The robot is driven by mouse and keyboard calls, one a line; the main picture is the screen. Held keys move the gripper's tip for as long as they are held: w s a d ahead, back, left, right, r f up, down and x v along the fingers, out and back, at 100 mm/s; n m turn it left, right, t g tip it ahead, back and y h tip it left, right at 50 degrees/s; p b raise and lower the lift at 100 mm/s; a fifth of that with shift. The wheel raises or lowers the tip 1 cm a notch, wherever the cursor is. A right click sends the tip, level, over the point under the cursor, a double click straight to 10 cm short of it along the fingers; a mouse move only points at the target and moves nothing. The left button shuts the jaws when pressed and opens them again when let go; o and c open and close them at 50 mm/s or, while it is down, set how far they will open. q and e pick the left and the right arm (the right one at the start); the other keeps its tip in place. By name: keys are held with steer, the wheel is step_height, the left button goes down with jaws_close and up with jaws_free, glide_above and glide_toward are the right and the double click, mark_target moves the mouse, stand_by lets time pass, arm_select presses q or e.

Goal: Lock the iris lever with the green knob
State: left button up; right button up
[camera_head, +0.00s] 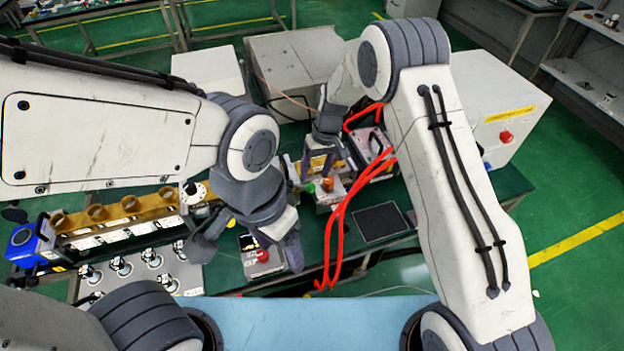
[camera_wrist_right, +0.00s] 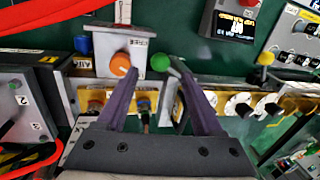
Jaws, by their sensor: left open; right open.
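The green knob (camera_wrist_right: 172,72) shows in the wrist view beside the tip of my right gripper's right finger; I cannot tell whether they touch. It is a small green spot in the head view (camera_head: 309,187). An orange knob (camera_wrist_right: 120,64) sits on a white box (camera_wrist_right: 122,45) to its left, close to the left finger. My right gripper (camera_wrist_right: 152,60) is open and points down over this spot; it also shows in the head view (camera_head: 318,168). The iris lever itself is not clearly distinguishable. My left gripper (camera_head: 246,246) is open and empty, lower and to the left.
A dark panel box with a red button (camera_head: 262,256) lies by my left gripper. Red cables (camera_head: 340,215) hang right of the knobs. A brass bar with rings (camera_head: 128,205) runs left. A black pad (camera_head: 380,222) lies on the green bench. A yellow ball knob (camera_wrist_right: 266,58) stands to the right.

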mark_target(312, 184)
steer(key=shift+s+a+f+p, duration=0.1)
steer(key=shift+a+f+p, duration=0.1)
steer(key=shift+f, duration=0.65)
steer(key=shift+s+a+f+p, duration=0.1)
steer(key=shift+f+p, duration=0.15)
steer(key=shift+f, duration=0.6)
steer(key=shift+a+f+p, duration=0.15)
steer(key=shift+f+p, duration=0.05)
steer(key=shift+f, duration=0.65)
